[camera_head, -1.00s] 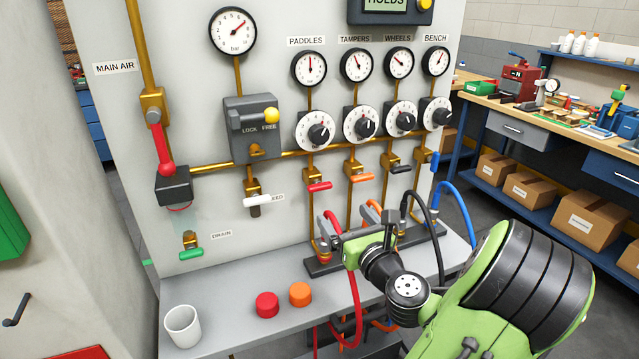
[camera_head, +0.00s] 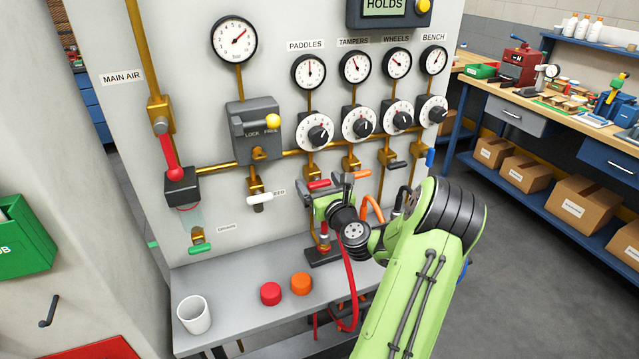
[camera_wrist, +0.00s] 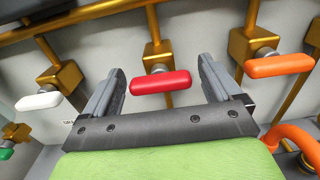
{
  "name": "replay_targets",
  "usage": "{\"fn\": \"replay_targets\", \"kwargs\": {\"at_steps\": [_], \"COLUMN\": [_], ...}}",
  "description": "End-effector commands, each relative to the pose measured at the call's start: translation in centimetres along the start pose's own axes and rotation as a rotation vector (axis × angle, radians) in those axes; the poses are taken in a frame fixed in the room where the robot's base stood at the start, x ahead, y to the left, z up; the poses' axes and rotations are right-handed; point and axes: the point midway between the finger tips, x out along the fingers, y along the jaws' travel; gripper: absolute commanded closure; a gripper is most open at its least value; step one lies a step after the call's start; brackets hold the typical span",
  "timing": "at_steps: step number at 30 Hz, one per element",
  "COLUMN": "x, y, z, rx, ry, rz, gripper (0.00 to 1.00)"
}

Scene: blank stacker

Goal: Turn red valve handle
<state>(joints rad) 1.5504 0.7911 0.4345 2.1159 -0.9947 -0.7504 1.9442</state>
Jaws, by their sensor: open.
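The red valve handle (camera_head: 319,184) is a short lever on a brass valve in the paddles column. It also shows, lying nearly level, in the wrist view (camera_wrist: 160,83). My gripper (camera_head: 329,190) is at this valve, with its jaws open. In the wrist view, the fingers (camera_wrist: 162,74) stand to the left and right of the red handle, with a gap on each side. I cannot tell how far the fingertips reach past it. My gripper partly hides the pipe below the valve.
An orange handle (camera_wrist: 280,66) is close on the right and a white handle (camera_wrist: 39,101) on the left. A larger red main air lever (camera_head: 169,155) is further left. A red hose (camera_head: 349,285) hangs below. A mug (camera_head: 194,314) and two caps stand on the shelf.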

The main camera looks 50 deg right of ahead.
Motion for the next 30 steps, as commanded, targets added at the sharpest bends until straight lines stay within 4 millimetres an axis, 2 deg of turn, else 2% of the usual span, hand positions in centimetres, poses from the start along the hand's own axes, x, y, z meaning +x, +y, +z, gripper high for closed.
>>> {"fn": "replay_targets", "kwargs": {"at_steps": [2, 13, 23, 30], "x": [-0.03, -0.06, -0.07, -0.05], "y": [0.0, 0.0, -0.01, 0.03], "z": [-0.02, -0.01, -0.05, -0.1], "rx": [0.0, 0.0, -0.052, -0.205], "ry": [0.0, 0.0, 0.0, 0.0], "rz": [0.0, 0.001, 0.001, 0.002], "gripper": [0.08, 0.65, 0.65, 0.65]}}
